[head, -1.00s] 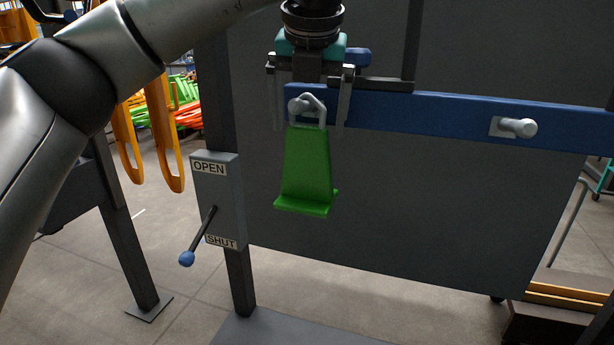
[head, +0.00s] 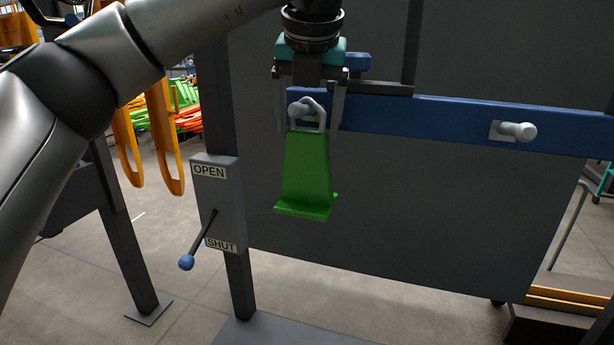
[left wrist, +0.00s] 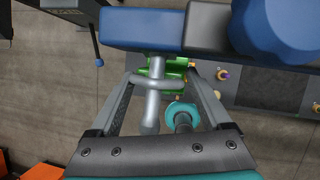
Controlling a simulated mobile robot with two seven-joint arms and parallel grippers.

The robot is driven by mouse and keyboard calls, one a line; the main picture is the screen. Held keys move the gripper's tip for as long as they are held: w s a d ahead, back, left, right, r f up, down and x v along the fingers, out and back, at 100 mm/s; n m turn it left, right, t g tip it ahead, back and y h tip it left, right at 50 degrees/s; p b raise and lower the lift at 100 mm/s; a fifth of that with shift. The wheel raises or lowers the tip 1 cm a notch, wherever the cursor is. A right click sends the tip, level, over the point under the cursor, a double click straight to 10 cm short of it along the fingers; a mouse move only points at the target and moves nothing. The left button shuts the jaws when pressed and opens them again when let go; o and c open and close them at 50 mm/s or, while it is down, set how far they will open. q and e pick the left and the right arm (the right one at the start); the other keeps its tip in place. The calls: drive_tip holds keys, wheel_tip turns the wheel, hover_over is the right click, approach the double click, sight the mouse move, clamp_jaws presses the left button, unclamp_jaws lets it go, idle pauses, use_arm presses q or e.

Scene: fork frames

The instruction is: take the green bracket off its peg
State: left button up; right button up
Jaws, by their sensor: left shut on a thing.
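The green bracket (head: 307,170) hangs upright in the head view, its pale loop (head: 322,112) around a grey peg (head: 297,108) on the blue rail. My left gripper (head: 308,129) comes down from above, one finger on each side of the bracket's top, and is shut on the bracket. In the left wrist view the fingers flank the loop and the peg (left wrist: 152,112); the green bracket (left wrist: 177,66) shows partly beyond them, and the finger contact is hard to see. My right gripper is not in view.
The blue rail (head: 430,114) runs right across a dark panel (head: 400,210), with a second, empty peg (head: 517,131). Left of the bracket, a post carries an OPEN/SHUT box (head: 222,205) with a blue-knobbed lever (head: 187,262).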

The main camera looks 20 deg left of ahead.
use_arm(q)
clamp_jaws()
drive_tip(key=shift+r, duration=0.2)
drive_tip(key=shift+r+p, duration=0.65)
drive_tip(key=shift+r, duration=0.05)
